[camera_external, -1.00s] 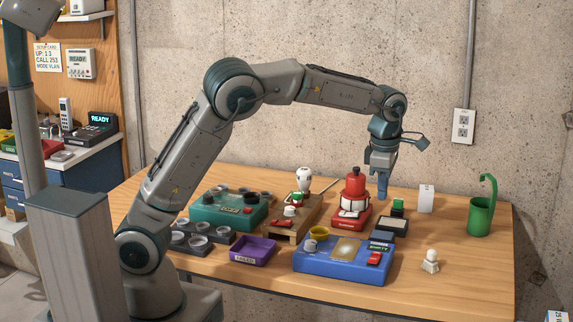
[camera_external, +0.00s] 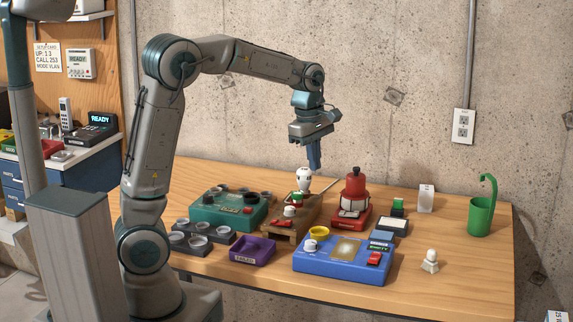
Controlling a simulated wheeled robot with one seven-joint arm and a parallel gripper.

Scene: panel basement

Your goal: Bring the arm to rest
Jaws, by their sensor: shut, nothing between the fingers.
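My gripper (camera_external: 315,165) is shut and empty. It points down and hangs above the back middle of the wooden table (camera_external: 445,275). In the picture its tip is just above and right of a white-headed object (camera_external: 304,180); the gap in depth is hard to judge. My arm is bent, with its elbow high at the left and its forearm reaching right.
The table holds a teal box (camera_external: 228,210), a purple tray (camera_external: 252,250), a blue panel (camera_external: 340,262), a red device (camera_external: 354,195), a green can (camera_external: 481,216) and a small white figure (camera_external: 430,261). The table's right front is mostly clear. A concrete wall stands behind.

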